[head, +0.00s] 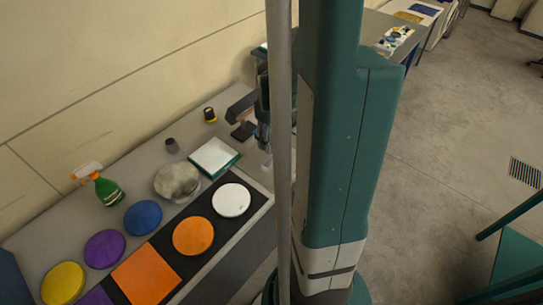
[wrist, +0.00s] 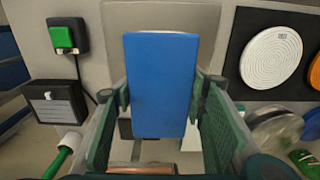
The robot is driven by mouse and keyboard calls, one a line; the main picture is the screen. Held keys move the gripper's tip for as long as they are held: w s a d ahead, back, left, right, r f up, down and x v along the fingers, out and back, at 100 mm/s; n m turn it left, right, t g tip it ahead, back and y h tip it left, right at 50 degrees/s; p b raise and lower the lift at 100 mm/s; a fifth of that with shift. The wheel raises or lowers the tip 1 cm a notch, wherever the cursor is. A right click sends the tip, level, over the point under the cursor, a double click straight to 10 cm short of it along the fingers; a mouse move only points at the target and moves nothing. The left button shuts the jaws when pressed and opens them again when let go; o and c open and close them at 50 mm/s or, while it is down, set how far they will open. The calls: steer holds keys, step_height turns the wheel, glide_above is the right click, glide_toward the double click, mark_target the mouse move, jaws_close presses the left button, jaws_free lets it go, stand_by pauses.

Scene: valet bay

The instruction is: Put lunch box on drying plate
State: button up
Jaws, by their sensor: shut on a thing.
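A blue box (wrist: 161,60), which I take for the lunch box, stands out in the wrist view between the two green fingers of my gripper (wrist: 163,92). The gripper is shut on its sides. A flat light-grey square (wrist: 210,20) shows behind and around the box's far end; it may be the drying plate, but I cannot tell for certain. The gap between box and square cannot be judged. In the head view part of my gripper (head: 263,132) shows beside the column, which hides much of the arm; the blue box is not discernible there.
A black mat (wrist: 237,55) with a white disc (wrist: 271,57) lies at right. A black box with a green switch (wrist: 62,38) and another black box (wrist: 55,103) stand at left. A green spray bottle (head: 108,190) and a teal-sided, white-topped box (head: 215,157) stand on the bench.

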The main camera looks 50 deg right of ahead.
steer(key=shift+f, duration=2.2)
steer(key=shift+f, duration=2.1)
steer(key=shift+f+b, duration=0.15)
steer(key=shift+b, duration=0.15)
steer(key=o, duration=1.1)
steer(key=shift+r+p, duration=0.25)
steer(key=shift+p, duration=0.1)
steer(key=shift+r, duration=5.95)
